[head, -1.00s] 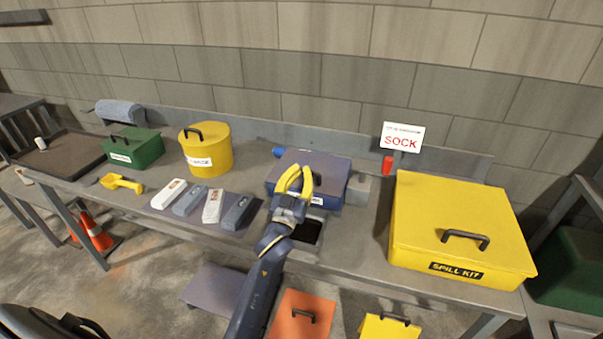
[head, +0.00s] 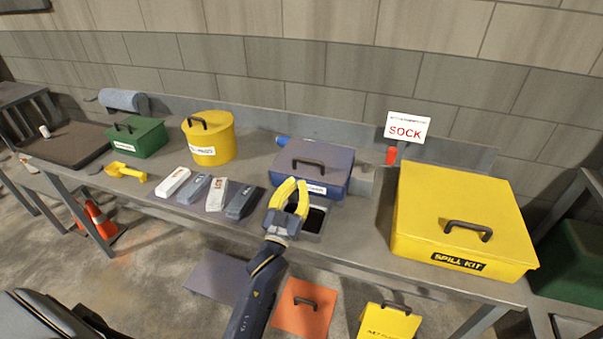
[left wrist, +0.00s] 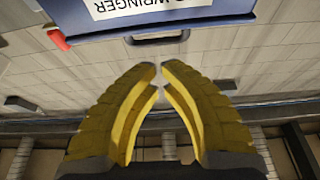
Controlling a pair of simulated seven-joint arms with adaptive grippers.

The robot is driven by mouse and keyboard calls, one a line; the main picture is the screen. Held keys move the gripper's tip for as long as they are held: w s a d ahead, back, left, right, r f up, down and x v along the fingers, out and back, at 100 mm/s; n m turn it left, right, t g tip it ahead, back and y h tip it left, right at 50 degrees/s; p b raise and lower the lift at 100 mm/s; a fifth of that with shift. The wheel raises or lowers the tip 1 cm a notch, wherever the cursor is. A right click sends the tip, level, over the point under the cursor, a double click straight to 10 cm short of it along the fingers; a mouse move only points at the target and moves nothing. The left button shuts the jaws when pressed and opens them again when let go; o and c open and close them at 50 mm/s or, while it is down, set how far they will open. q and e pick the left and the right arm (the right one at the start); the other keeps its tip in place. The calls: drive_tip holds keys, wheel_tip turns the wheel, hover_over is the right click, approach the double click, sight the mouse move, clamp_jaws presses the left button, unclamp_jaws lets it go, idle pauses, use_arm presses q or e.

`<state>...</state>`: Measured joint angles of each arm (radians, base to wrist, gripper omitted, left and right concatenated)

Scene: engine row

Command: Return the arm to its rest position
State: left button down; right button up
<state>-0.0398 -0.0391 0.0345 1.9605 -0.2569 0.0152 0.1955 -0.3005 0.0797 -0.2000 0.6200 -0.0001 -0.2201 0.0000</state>
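My left gripper (head: 296,183) has yellow fingers and hovers over the front edge of the bench, just in front of a blue box (head: 320,169) with a dark handle. Its fingertips nearly meet with nothing between them. The left wrist view shows the yellow fingertips (left wrist: 160,70) almost touching. Beyond them the blue box (left wrist: 150,22) shows its handle and a white label reading WRINGER. My left arm reaches up from the bottom of the head view. My right gripper is not in view.
A dark open recess (head: 314,217) lies beside the gripper. A yellow spill kit box (head: 420,215) stands right, a SOCK sign (head: 407,127) behind. Several small bars, a yellow tub (head: 208,140) and green box (head: 140,143) stand left. An orange panel (head: 304,308) is below.

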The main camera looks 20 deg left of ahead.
use_arm(q)
drive_tip(key=s+f+g, duration=0.1)
drive_tip(key=f, duration=0.1)
drive_tip(key=s+f+m+g, duration=0.1)
drive_tip(key=s+f, duration=0.1)
drive_tip(key=f, duration=0.1)
drive_tip(key=s+a+f+m+g, duration=0.1)
drive_tip(key=s+f, duration=0.1)
drive_tip(key=shift+f+g, duration=0.35)
drive_tip(key=shift+g, duration=0.05)
drive_tip(key=s+a+f+m+g+y, duration=0.15)
drive_tip(key=s+f+g, duration=0.25)
drive_tip(key=s, duration=0.5)
drive_tip(key=s+a+f+m+g+y, duration=0.1)
drive_tip(key=s+a+f+m+g, duration=0.2)
drive_tip(key=s, duration=0.6)
drive_tip(key=s+a+f+m+g+y, duration=0.1)
drive_tip(key=s+f+g, duration=0.4)
drive_tip(key=s, duration=0.4)
drive_tip(key=s+d+f+g+h, duration=0.1)
drive_tip(key=d+f+h, duration=0.15)
drive_tip(key=f, duration=1.35)
drive_tip(key=s+d+f+g+h, duration=0.1)
drive_tip(key=d+f, duration=0.2)
drive_tip(key=f, duration=1.2)
drive_tip(key=s+f+n+g+h, duration=0.1)
drive_tip(key=s+f+n+g, duration=0.2)
drive_tip(key=s+f, duration=1.8)
drive_tip(key=shift+s, duration=0.4)
